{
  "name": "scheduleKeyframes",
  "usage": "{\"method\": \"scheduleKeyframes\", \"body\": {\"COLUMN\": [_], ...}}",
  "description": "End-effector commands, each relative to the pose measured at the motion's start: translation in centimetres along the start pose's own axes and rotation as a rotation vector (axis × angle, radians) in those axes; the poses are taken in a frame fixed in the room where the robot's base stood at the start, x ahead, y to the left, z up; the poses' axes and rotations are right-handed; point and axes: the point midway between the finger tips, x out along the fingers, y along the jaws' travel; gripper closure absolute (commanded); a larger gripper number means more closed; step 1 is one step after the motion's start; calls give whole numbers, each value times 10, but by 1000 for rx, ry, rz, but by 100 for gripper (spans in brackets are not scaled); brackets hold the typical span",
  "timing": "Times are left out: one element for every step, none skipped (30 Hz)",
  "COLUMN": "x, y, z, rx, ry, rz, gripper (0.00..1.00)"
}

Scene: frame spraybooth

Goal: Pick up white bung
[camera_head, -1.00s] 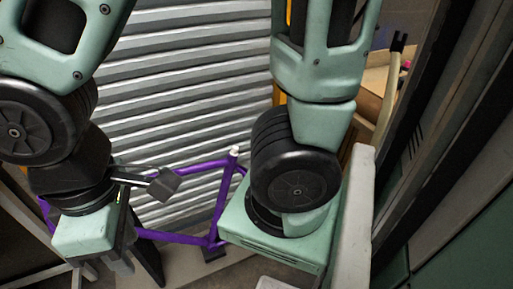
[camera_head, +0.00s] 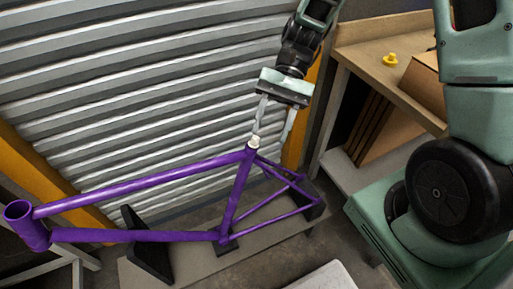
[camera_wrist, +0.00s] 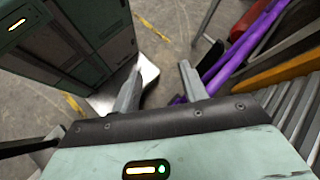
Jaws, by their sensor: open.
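The white bung (camera_head: 254,142) sits in the top of the seat tube of the purple bike frame (camera_head: 140,181). In the head view my gripper (camera_head: 272,132) is above the frame with its fingers pointing down. Its left finger ends close to the bung; I cannot tell whether they touch. The right finger is apart, to the right of the bung. The jaws are open and hold nothing. In the wrist view my gripper (camera_wrist: 158,84) shows spread fingers with floor between them, and purple tubes lie beyond the right finger. I cannot make out the bung there.
A ribbed metal shutter (camera_head: 150,80) stands close behind the frame. A wooden bench (camera_head: 365,50) at the right carries a yellow object (camera_head: 390,60) and a cardboard box (camera_head: 424,85). Black supports (camera_head: 148,248) hold the frame on a low stand.

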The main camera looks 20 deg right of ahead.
Motion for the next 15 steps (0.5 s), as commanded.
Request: {"method": "scheduleKeyframes", "body": {"x": [-6, -12, -19, -24, -30, -37, -41, -46, -51, -54, -57, -60, -62, -63, -65], "y": [9, 13, 20, 25, 31, 39, 46, 52, 60, 65, 70, 76, 79, 81, 84], "z": [-31, -44, -62, -74, -86, -102, -113, -123, -134, -140, -147, -153, -156, -160, -162], "rx": [105, 157, 221, 266, 307, 354, 386, 414, 445, 463, 478, 494, 503, 510, 517], "ry": [-71, -110, -161, -198, -234, -279, -309, -337, -370, -392, -409, -429, -439, -448, -457], "rz": [-107, -167, -247, -307, -364, -437, -488, -536, -593, -628, -661, -694, -715, -732, -748], "gripper": [57, 57, 57, 57, 57, 57, 57, 57, 57, 57, 57, 57, 57, 57, 57]}}
